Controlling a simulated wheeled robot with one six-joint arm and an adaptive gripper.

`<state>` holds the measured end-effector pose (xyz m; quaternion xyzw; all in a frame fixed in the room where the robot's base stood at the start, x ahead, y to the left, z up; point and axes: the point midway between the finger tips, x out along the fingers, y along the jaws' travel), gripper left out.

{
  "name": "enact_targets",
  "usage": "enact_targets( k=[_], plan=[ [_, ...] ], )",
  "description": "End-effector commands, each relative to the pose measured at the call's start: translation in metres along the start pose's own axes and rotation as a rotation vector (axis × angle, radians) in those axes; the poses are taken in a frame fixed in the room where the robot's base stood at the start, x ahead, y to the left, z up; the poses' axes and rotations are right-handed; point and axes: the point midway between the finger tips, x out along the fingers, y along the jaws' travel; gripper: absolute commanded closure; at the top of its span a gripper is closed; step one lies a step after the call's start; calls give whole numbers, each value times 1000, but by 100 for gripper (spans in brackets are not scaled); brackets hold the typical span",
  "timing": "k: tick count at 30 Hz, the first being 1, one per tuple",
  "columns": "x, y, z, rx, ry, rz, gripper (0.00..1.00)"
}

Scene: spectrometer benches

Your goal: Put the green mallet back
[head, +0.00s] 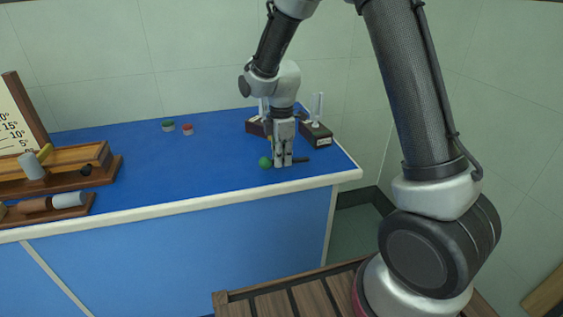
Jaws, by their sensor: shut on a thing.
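The green mallet (265,162) lies low at the front right part of the blue bench (200,165). Its round green head shows left of my gripper and a dark handle end shows to the right. My gripper (283,163) points straight down and is shut on the mallet between these two ends. The middle of the mallet is hidden by the fingers. I cannot tell whether the mallet touches the bench top.
Two dark blocks with clear upright pieces stand just behind my gripper, one at right (316,135). A green-topped pot (168,126) and a red-topped pot (187,129) stand further back. Wooden racks (105,172) fill the left. The bench's middle is clear.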

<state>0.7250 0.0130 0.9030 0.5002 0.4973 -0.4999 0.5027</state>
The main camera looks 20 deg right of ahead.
Motion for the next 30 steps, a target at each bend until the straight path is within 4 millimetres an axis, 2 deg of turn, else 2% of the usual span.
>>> enact_targets(
  k=[3,13,14,17,26,30],
  plan=[
    [16,-1,0,0,-1,-2,100],
    [19,0,0,0,0,-1,100],
    [20,0,0,0,0,-1,85],
    [19,0,0,0,0,-1,67],
    [18,0,0,0,0,0,65],
    [8,1,0,0,1,3,65]
  ],
)
